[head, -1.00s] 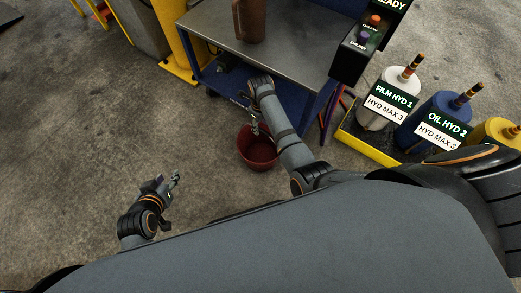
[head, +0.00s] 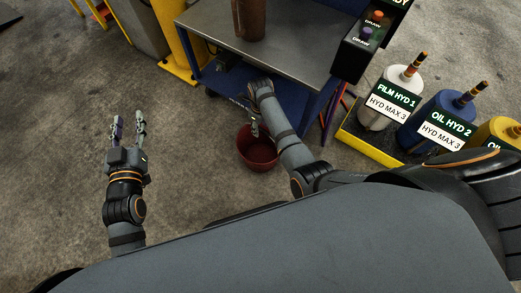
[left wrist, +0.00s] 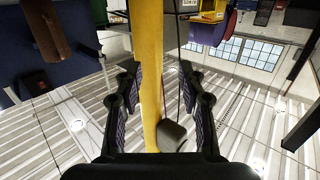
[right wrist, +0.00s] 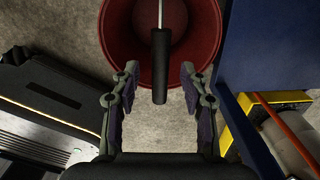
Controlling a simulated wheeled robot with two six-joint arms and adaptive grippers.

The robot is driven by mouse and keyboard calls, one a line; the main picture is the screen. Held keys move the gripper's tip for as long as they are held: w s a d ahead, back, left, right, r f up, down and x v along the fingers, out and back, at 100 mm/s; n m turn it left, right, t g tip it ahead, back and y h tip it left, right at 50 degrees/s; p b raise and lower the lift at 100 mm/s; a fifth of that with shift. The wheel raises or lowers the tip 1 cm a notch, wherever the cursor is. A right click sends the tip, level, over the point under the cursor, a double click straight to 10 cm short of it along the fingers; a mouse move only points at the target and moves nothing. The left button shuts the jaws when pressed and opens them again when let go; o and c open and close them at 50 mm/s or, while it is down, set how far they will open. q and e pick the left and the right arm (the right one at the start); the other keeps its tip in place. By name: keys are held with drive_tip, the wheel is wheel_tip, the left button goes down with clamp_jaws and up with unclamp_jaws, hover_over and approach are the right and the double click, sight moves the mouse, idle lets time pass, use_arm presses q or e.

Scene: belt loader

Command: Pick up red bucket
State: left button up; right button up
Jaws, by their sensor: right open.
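The red bucket (head: 256,150) stands on the concrete floor in front of the blue cart, partly hidden behind my right arm. In the right wrist view the bucket (right wrist: 206,30) is at the top, with its dark handle grip (right wrist: 160,66) on a thin wire between and just beyond my fingers. My right gripper (head: 256,130) is above the bucket; in its wrist view the right gripper (right wrist: 159,85) is open, with nothing held. My left gripper (head: 129,122) is open and empty over bare floor at the left. The left gripper (left wrist: 159,85) also shows spread fingers in its own view.
A blue cart (head: 215,80) with a grey top carries a brown cylinder (head: 249,18). Labelled canisters (head: 389,98) stand in a yellow tray (head: 368,147) at the right. A yellow post (head: 178,45) stands behind left. The floor at the left is clear.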

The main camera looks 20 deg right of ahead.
drive_tip(key=shift+f+b, duration=0.45)
drive_tip(key=shift+f, duration=0.35)
drive_tip(key=shift+f+b, duration=0.3)
drive_tip(key=shift+f, duration=0.2)
use_arm(q)
wheel_tip(320, 180, up, 15)
drive_tip(key=s+t, duration=0.1)
drive_tip(key=t, duration=0.6)
drive_tip(key=shift+s+r+m+h, duration=0.15)
drive_tip(key=shift+s+m+h, duration=0.1)
drive_tip(key=shift+m+h, duration=0.15)
use_arm(e)
clamp_jaws()
